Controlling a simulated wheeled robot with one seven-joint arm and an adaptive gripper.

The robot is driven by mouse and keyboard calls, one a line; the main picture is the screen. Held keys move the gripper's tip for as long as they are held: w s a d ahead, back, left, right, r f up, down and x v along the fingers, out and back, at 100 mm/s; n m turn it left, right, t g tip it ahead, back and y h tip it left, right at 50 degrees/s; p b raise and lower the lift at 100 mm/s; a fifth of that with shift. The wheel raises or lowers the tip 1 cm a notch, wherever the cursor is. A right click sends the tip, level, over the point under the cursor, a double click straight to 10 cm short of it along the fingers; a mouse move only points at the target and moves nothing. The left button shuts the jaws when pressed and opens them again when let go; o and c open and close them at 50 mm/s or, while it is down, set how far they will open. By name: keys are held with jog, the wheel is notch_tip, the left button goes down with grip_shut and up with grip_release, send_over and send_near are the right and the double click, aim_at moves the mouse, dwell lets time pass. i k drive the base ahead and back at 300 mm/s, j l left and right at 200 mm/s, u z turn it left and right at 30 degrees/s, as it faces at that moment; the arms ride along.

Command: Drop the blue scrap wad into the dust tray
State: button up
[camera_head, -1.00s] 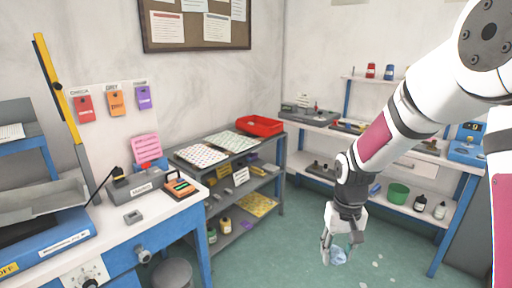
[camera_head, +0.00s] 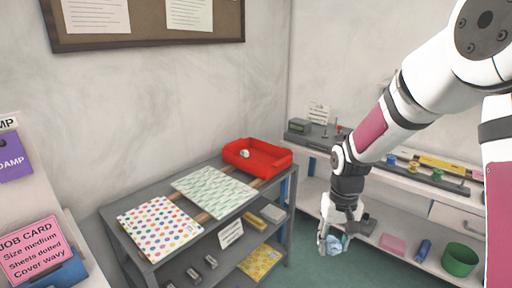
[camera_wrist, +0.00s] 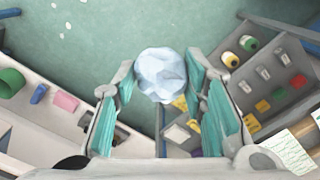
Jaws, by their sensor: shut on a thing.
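My gripper (camera_head: 334,240) hangs fingers down at the right of centre in the head view, shut on the pale blue scrap wad (camera_head: 336,247). In the wrist view the crumpled blue wad (camera_wrist: 161,73) sits between the tips of the teal-padded fingers. A red tray (camera_head: 246,165), which I take for the dust tray, stands on the top of the grey shelf unit, left of my gripper and apart from it. A small whitish lump (camera_head: 244,154) lies in it. The tray is not clearly in the wrist view.
A polka-dot sheet (camera_head: 160,229) and a green patterned sheet (camera_head: 213,192) lie on the same shelf top. Lower shelves hold small boxes and a yellow sheet (camera_head: 259,263). A white shelf unit at right holds a green bin (camera_head: 460,259). Green floor shows below my gripper.

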aim_at(259, 162)
jog(key=i+u, duration=0.25)
jog(key=i, duration=0.25)
jog(key=i+l+u, duration=0.25)
jog(key=i, duration=0.2)
jog(key=i+l+u, duration=0.25)
jog(key=i, duration=0.25)
jog(key=i+l+u, duration=0.25)
jog(key=i+l, duration=0.1)
jog(key=i, duration=0.1)
